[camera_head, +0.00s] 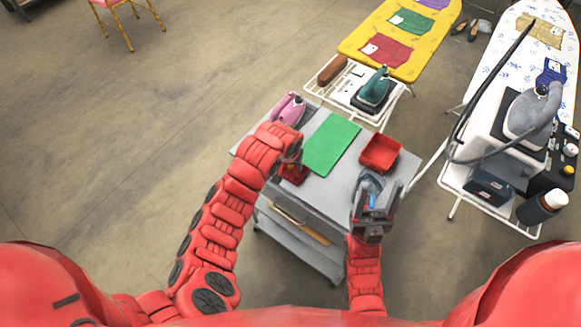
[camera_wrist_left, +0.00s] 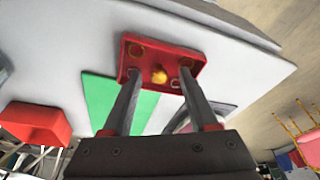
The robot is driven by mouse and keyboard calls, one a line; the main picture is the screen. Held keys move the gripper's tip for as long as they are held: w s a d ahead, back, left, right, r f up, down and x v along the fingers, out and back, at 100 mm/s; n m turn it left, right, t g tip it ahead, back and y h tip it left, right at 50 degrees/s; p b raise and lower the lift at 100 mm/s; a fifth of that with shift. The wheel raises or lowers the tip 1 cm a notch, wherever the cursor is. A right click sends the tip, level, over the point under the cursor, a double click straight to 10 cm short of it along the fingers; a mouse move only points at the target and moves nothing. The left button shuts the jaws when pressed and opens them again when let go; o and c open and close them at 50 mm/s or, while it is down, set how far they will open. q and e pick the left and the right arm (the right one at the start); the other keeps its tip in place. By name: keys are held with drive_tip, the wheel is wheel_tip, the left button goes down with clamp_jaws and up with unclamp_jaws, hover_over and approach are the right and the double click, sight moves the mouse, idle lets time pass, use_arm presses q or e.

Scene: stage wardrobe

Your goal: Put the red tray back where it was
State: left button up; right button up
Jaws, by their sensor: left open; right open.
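The red tray (camera_wrist_left: 141,67) is small and shallow, with a yellow round thing and ring marks inside, in the left wrist view. In the head view its red side (camera_head: 296,175) shows partly under my left gripper (camera_head: 293,160), at the left part of the grey table. My left gripper is open, its two fingertips (camera_wrist_left: 157,82) spread at the tray's near edge; I cannot tell if they touch it. My right gripper (camera_head: 376,200) is open at the table's right front, by a blue-grey object (camera_head: 369,184) partly hidden by it.
A green mat (camera_head: 332,144) lies beside the tray on the grey table (camera_head: 337,190). A deeper red bin (camera_head: 381,153) stands right of the mat, and a pink iron (camera_head: 288,109) stands at the back left. Ironing boards (camera_head: 398,62) are behind; open floor is left.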

use_arm(q)
clamp_jaws()
idle(0.3)
drive_tip(key=shift+r, duration=0.1)
